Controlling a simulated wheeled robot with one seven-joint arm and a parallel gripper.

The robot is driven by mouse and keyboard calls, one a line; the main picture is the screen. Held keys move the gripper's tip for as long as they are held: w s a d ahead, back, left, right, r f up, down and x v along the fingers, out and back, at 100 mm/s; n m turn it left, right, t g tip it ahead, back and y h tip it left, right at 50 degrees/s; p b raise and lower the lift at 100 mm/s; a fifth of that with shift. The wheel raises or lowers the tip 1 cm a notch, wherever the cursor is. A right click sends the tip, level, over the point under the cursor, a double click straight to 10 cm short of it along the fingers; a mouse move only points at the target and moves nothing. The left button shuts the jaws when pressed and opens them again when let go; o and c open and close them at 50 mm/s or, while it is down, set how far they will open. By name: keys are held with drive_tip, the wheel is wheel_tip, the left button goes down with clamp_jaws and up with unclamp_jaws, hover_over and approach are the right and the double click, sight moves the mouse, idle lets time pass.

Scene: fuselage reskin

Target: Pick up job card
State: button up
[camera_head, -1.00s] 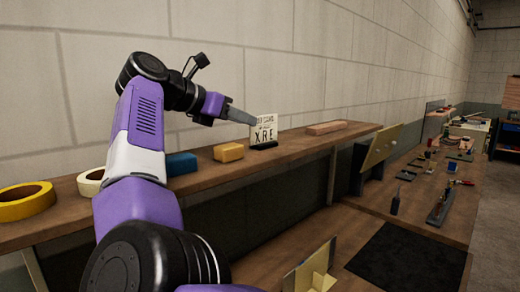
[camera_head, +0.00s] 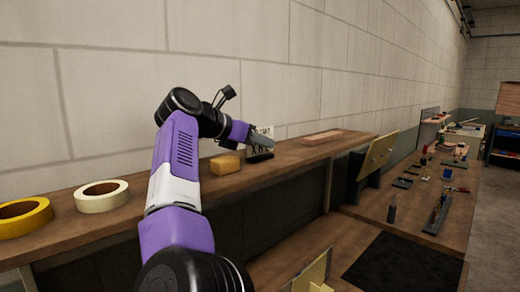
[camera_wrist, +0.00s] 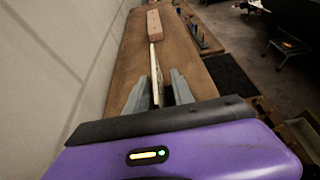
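The job card (camera_head: 266,130) is a white card with black lettering, upright in a small black stand (camera_head: 260,157) on the wooden shelf (camera_head: 300,152). My gripper (camera_head: 268,139) is in front of it and hides part of its face. In the wrist view the card shows edge-on as a thin pale strip (camera_wrist: 154,72). My gripper (camera_wrist: 158,88) is open there, with one grey finger on each side of the strip. Gaps show between the strip and the fingers. I cannot tell how deep the card sits between them.
A pinkish block (camera_head: 322,138) lies beyond the card; it also shows in the wrist view (camera_wrist: 154,25). The wall (camera_head: 270,50) runs close behind.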

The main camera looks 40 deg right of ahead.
clamp_jaws()
